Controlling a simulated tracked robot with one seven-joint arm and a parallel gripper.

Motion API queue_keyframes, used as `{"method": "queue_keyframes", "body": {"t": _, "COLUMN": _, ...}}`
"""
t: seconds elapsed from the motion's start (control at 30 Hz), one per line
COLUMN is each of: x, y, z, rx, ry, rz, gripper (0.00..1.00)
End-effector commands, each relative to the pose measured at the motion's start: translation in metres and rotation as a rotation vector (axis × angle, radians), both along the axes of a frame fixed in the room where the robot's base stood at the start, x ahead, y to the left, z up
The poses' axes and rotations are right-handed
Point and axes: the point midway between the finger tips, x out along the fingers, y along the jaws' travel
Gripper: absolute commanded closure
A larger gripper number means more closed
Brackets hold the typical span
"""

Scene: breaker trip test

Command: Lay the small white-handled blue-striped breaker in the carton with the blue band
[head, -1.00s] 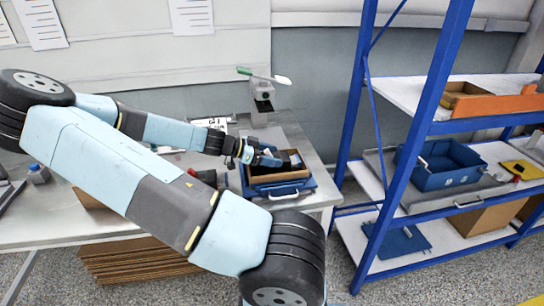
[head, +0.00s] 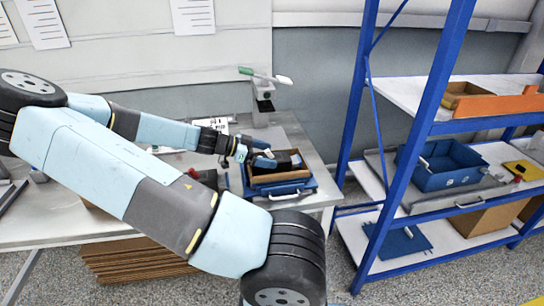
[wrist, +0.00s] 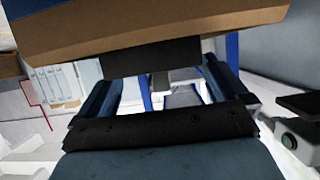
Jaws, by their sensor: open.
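An open brown carton (head: 266,181) stands on a blue tray (head: 308,190) at the right end of the bench. A dark object (head: 283,160) shows inside it, too small to identify. I cannot make out a blue band on this carton. My gripper (head: 266,154) is open at the carton's back left, over or beside its rim. In the wrist view a brown carton wall (wrist: 150,35) fills the top, and the open jaws (wrist: 165,85) frame a dark piece and white and blue surfaces. I cannot identify the white-handled blue-striped breaker in either view.
A lever device (head: 262,95) with a green-tipped handle stands behind the carton. A dark and red object (head: 208,178) lies left of the tray. A blue-framed shelf (head: 410,120) at the right holds a blue bin (head: 440,178) and an orange-fronted box (head: 500,104).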

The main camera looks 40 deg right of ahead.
Motion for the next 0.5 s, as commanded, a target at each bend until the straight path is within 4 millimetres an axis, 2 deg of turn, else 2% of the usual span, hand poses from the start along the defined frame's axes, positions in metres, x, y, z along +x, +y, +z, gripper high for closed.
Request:
{"method": "queue_keyframes", "body": {"t": 0.3, "x": 0.031, "y": 0.049, "z": 0.023, "rx": 0.001, "ry": -0.002, "rz": 0.004, "gripper": 0.00}}
{"method": "queue_keyframes", "body": {"t": 0.5, "x": 0.042, "y": 0.068, "z": 0.033, "rx": 0.000, "ry": 0.000, "rz": 0.002, "gripper": 0.00}}
